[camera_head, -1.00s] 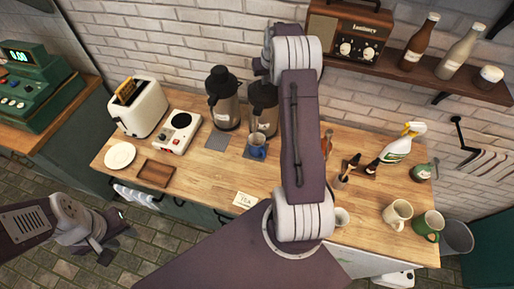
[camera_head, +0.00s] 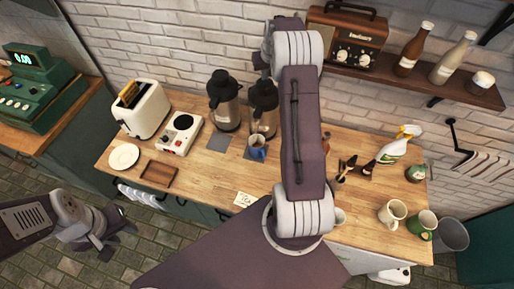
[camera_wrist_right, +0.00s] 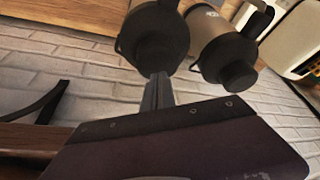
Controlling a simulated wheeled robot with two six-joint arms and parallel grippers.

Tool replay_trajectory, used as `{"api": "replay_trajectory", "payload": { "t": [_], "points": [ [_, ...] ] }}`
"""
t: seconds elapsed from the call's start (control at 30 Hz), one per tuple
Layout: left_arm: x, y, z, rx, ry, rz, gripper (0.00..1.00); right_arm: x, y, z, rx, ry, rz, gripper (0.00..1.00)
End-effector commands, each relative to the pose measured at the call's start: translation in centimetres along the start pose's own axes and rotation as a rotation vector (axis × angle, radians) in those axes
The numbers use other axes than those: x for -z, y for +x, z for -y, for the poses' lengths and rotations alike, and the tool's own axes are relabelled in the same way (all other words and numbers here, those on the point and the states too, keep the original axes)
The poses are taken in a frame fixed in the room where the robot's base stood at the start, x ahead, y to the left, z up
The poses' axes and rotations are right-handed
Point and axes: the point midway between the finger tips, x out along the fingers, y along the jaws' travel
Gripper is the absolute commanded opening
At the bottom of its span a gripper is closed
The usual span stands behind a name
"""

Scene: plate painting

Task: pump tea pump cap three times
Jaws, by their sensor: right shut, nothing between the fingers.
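Two dark pump pots with black tops stand side by side at the back of the counter, a left one (camera_head: 224,108) and a right one (camera_head: 262,118). A blue mug (camera_head: 257,150) stands in front of the right pot. In the right wrist view, my right gripper (camera_wrist_right: 157,90) is shut and empty, its tips at the black top (camera_wrist_right: 155,42) of the right pot. Whether they touch it I cannot tell. In the head view that gripper is hidden behind my arm. My left gripper (camera_head: 113,234) hangs over the floor, empty, away from the counter.
A white toaster (camera_head: 145,108), a hot plate (camera_head: 181,134), a plate (camera_head: 124,157) and a brown tray (camera_head: 159,173) are left of the pots. A spray bottle (camera_head: 392,152) and mugs are at right. A shelf (camera_head: 440,84) with bottles is above.

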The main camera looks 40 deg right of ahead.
Motion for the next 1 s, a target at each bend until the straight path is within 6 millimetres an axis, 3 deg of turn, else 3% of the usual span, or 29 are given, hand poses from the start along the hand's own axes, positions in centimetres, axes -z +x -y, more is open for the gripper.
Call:
{"api": "replay_trajectory", "payload": {
  "t": [0.43,0.9,1.0],
  "points": [
    [0.0,-0.3,0.0,0.0,0.0,0.0,0.36,0.2,-0.3,0.0,0.0,0.0,-0.002,0.0],
    [0.5,-4.8,-0.1,0.0,0.0,0.0,0.36,2.4,-5.5,0.0,0.0,0.0,-0.002,0.0],
    [0.5,-5.0,-0.1,0.0,0.0,0.0,0.36,2.5,-5.8,0.0,0.0,0.0,-0.001,0.0]
  ]
}}
